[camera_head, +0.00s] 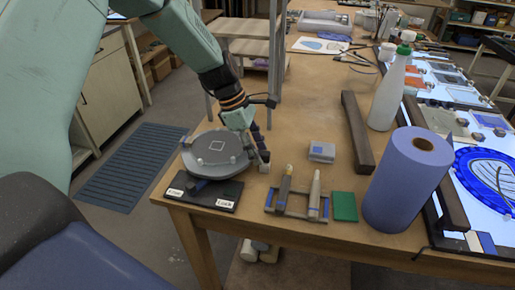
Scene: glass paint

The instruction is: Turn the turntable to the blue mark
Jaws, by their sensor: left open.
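The turntable is a round grey disc (218,150) with a small white square outline on top. It sits on a dark base (215,194) with white labels at its front corners, near the table's left front corner. A small blue patch (199,184) shows on the base below the disc's front edge. My left gripper (262,158) reaches down from the upper left, its fingers at the disc's right edge. It is open. I cannot tell if a finger touches the disc. My right gripper is not in view.
Right of the turntable stand a rack with two tools (298,200), a green block (345,206) and a grey box (321,151). Bare tabletop lies behind the grey box.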

